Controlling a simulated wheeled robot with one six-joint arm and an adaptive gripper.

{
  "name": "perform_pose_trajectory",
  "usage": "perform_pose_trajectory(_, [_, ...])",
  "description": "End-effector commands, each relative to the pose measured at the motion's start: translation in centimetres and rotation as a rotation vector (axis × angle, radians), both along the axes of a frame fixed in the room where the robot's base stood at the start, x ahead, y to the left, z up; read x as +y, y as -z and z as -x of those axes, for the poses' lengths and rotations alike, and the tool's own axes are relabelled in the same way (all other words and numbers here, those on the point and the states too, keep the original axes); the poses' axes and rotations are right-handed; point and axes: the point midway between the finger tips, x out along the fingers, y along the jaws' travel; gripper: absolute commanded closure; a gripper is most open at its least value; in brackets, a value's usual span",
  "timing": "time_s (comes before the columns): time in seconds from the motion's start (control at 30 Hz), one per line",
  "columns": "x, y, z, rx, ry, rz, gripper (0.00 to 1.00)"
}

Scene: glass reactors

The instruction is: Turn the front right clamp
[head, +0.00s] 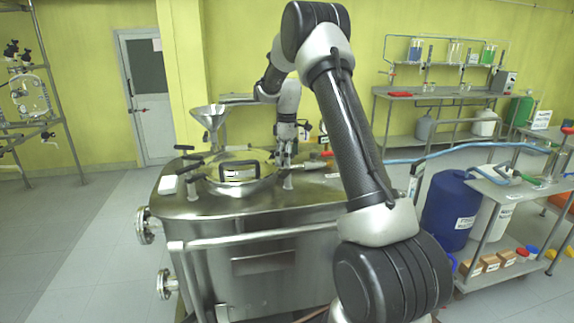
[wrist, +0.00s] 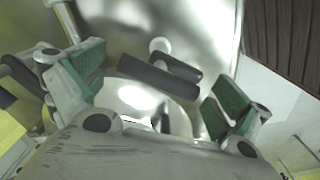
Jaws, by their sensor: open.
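A steel reactor vessel (head: 255,208) has a round lid (head: 215,184) on top. My gripper (head: 287,160) is over the right side of the lid, pointing down. In the wrist view my gripper (wrist: 157,90) is open, with a green-padded finger on each side. A clamp with a black bar handle (wrist: 158,76) lies between the spread fingers, apart from both pads. In the head view my gripper largely hides that clamp; only a short steel post (head: 288,181) shows below it. I cannot tell whether this is the front right clamp.
Other black clamp handles (head: 190,168) sit at the lid's left. A black lid handle (head: 240,170) stands near the lid's front, and a steel funnel (head: 209,115) rises behind. A red-handled valve (head: 327,154) is right of my gripper. A blue drum (head: 449,210) stands farther right.

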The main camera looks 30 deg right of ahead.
Motion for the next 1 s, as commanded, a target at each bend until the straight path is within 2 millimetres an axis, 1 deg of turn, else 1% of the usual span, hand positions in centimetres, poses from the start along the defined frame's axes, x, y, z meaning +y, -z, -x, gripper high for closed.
perform_pose_trajectory(0.03, [0.0,0.7,0.0,0.001,0.000,0.000,0.00])
perform_pose_trajectory(0.1, [0.0,1.5,0.0,0.001,0.000,0.000,0.00])
perform_pose_trajectory(0.2, [0.0,2.1,0.0,0.000,0.001,0.000,0.00])
perform_pose_trajectory(0.47, [0.0,2.3,0.0,-0.001,0.001,0.000,0.00])
perform_pose_trajectory(0.5, [0.0,2.3,0.0,-0.001,0.001,0.000,0.04])
perform_pose_trajectory(0.67, [0.0,2.3,0.0,-0.001,0.001,0.001,0.32])
perform_pose_trajectory(1.0, [0.0,2.3,0.0,0.000,0.033,0.000,0.33])
